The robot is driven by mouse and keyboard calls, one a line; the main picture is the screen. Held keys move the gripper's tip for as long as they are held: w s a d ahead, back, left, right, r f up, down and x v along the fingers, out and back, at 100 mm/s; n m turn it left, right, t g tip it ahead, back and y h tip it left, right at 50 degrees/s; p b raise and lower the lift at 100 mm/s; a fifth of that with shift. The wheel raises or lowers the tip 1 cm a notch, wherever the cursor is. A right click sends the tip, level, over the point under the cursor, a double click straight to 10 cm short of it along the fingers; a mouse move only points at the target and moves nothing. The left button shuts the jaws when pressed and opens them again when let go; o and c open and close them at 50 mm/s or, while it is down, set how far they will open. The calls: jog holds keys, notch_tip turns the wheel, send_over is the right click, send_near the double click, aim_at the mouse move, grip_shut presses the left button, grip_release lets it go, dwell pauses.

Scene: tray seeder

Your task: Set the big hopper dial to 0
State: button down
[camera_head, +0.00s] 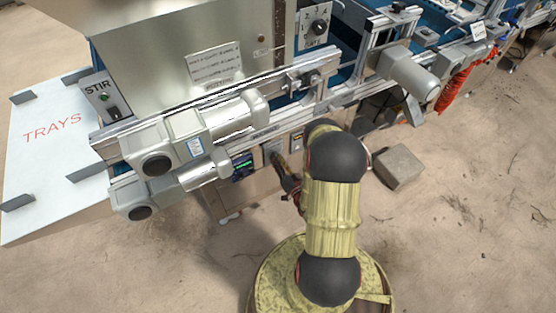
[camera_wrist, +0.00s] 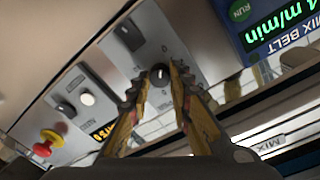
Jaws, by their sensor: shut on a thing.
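In the wrist view, a small black dial (camera_wrist: 160,72) with a white pointer mark sits on a grey plate (camera_wrist: 148,52). My gripper (camera_wrist: 157,78) has its two toothed, yellowish fingers shut on this dial, one on each side. The pointer looks roughly upright in the picture. A pale digit below it may be a 0, but the dial's label is too small to read. In the head view, my gripper (camera_head: 289,186) is partly hidden behind my arm, low at the machine's front.
A second black knob (camera_wrist: 129,34) shares the plate. To the left are a red stop button (camera_wrist: 43,149) and another control plate (camera_wrist: 75,100). A MIX BELT display (camera_wrist: 283,28) is at right. Motors (camera_head: 190,135) jut out above my gripper. A grey block (camera_head: 398,167) lies on sand.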

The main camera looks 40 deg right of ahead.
jog(key=shift+a, duration=0.1)
dwell(0.3)
jog(key=c, duration=1.6)
grip_release()
jog(key=v, duration=1.2)
